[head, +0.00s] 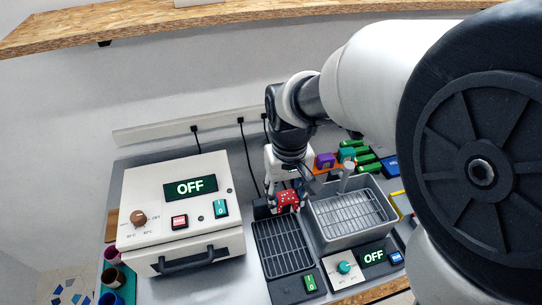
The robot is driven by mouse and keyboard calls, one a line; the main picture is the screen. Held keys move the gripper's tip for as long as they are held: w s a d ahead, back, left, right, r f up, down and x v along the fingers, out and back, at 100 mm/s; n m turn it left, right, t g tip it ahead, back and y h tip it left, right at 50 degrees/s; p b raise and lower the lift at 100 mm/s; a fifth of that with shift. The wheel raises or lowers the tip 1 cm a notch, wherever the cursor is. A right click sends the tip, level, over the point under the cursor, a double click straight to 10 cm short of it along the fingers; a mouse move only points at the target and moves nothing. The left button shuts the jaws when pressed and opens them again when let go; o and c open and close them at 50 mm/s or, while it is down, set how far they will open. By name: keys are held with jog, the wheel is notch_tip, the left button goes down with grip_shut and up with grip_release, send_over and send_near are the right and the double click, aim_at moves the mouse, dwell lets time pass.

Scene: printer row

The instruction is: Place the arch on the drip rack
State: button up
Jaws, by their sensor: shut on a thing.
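The arch looks to be the small red piece with pale spots (288,197) in the head view, near the middle of the bench. My gripper (283,204) is shut on it and points down. The dark fingers hide part of the piece, so its full shape does not show. The drip rack looks to be the dark slatted tray (283,248) just below the gripper in the picture. Its slats show bare. The red piece appears above the rack's far edge; I cannot tell its exact height.
A grey tub with a slatted basket (350,212) stands right of the rack. A white oven-like box (180,205) reading OFF stands left. Purple (325,160) and teal (346,154) pieces and green-handled tools (368,159) lie behind the tub. A control panel (362,262) is in front.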

notch_tip(320, 180, down, 20)
jog(key=b, duration=0.6)
jog(key=shift+b, duration=0.4)
jog(key=shift+f, duration=0.2)
jog(key=o, duration=1.2)
jog(key=shift+c, duration=0.2)
notch_tip(320, 180, up, 12)
jog(key=p, duration=0.4)
jog(key=s+d+r+m+t, duration=0.1)
jog(key=s+d+r+t, duration=0.1)
jog(key=s+d+r, duration=0.3)
jog(key=s+d+r+m+t, duration=0.2)
jog(key=s+d+r, duration=0.4)
jog(key=s+r, duration=0.3)
notch_tip(320, 180, up, 2)
jog(key=shift+s+r+t, duration=0.1)
jog(key=shift+s+t, duration=0.05)
jog(key=shift+t, duration=0.15)
